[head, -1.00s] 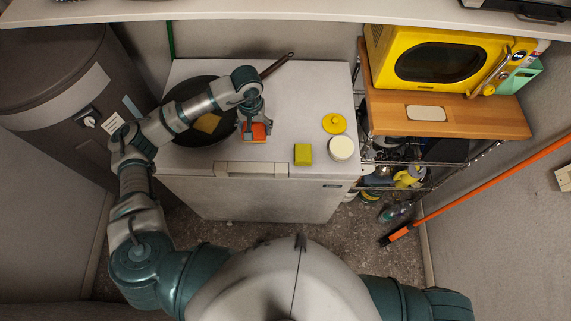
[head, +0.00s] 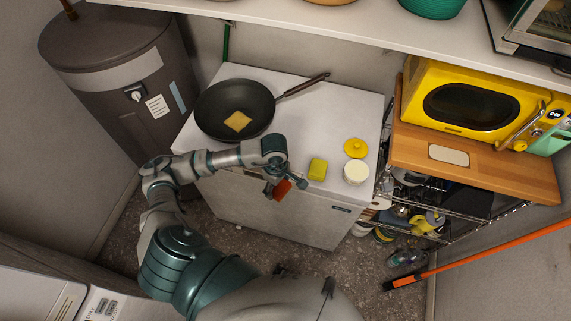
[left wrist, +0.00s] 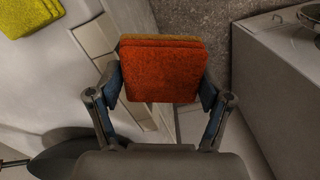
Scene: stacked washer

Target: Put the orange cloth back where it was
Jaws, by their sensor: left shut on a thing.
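The orange cloth (head: 282,189) is a small folded stack, held by my left gripper (head: 279,185) in front of the white cabinet's front edge. In the left wrist view the orange cloth (left wrist: 163,70) sits between the two fingers of my left gripper (left wrist: 160,92), which are shut on its sides. It is clear of the cabinet top. My right gripper is not in view.
The white cabinet (head: 315,105) carries a black pan (head: 210,117) with a tan square (head: 238,121) in it, a yellow sponge (head: 318,168), a yellow lid (head: 355,148) and a white-topped jar (head: 356,172). A yellow microwave (head: 470,105) stands right. A white appliance (head: 40,295) is at lower left.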

